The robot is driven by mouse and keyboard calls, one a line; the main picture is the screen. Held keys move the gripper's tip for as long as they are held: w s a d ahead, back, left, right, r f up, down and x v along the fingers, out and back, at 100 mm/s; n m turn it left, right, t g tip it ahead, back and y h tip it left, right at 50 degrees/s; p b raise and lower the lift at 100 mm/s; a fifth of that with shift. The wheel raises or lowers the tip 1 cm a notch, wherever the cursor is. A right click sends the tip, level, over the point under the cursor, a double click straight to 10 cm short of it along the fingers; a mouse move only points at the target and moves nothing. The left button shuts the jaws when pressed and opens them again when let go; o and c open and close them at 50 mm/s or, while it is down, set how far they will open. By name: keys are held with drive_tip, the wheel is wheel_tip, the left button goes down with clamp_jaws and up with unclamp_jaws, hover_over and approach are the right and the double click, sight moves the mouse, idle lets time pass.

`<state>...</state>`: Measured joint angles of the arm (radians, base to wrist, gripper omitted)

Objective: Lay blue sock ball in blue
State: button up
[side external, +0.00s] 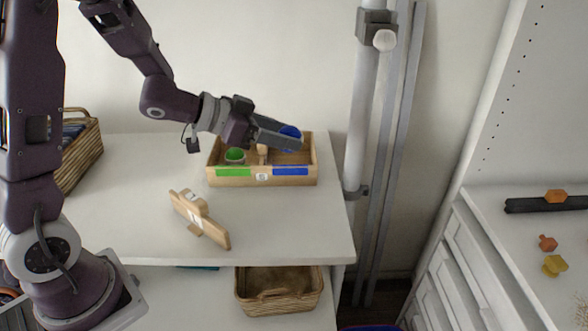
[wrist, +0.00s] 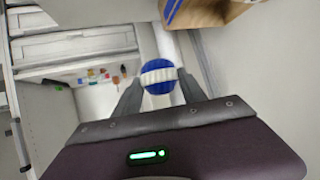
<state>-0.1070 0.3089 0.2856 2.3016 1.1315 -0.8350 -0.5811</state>
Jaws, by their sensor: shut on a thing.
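My gripper (side external: 285,143) is shut on the blue sock ball (side external: 290,131), holding it above the right part of the wooden box. In the wrist view the ball (wrist: 158,76) is blue with a white ribbed band and sits between the two fingertips. The wooden box (side external: 262,180) stands on the white shelf. Its front has a green label (side external: 233,172) at left and a blue label (side external: 290,172) at right. A green ball (side external: 235,155) lies in the left compartment. The gripper partly hides the right compartment.
A wooden stand (side external: 200,218) is on the shelf in front of the box. A wicker basket (side external: 80,160) is at the left, and another (side external: 279,291) is below. A pale pole (side external: 362,110) rises right of the box. Small coloured items lie on the right-hand cabinet (side external: 520,245).

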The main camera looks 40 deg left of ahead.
drive_tip(key=w+a+r+n+t+y, duration=0.1)
drive_tip(key=w+a+r+n+y, duration=0.1)
drive_tip(key=w+a+n+y, duration=0.6)
drive_tip(key=f+n+y, duration=0.1)
drive_tip(key=f, duration=0.3)
drive_tip(key=w+f+g+y, duration=0.1)
drive_tip(key=f, duration=0.3)
drive_tip(key=w+f+n, duration=0.1)
drive_tip(key=f, duration=0.3)
drive_tip(key=shift+w+d+f+n+g+y, duration=0.2)
drive_tip(key=shift+n+g+y, duration=0.1)
drive_tip(key=shift+y, duration=0.1)
drive_tip(key=shift+f, duration=0.35)
drive_tip(key=shift+f, duration=0.2)
drive_tip(key=o, duration=1.1)
drive_tip(key=shift+c, duration=0.2)
drive_tip(key=shift+r, duration=0.1)
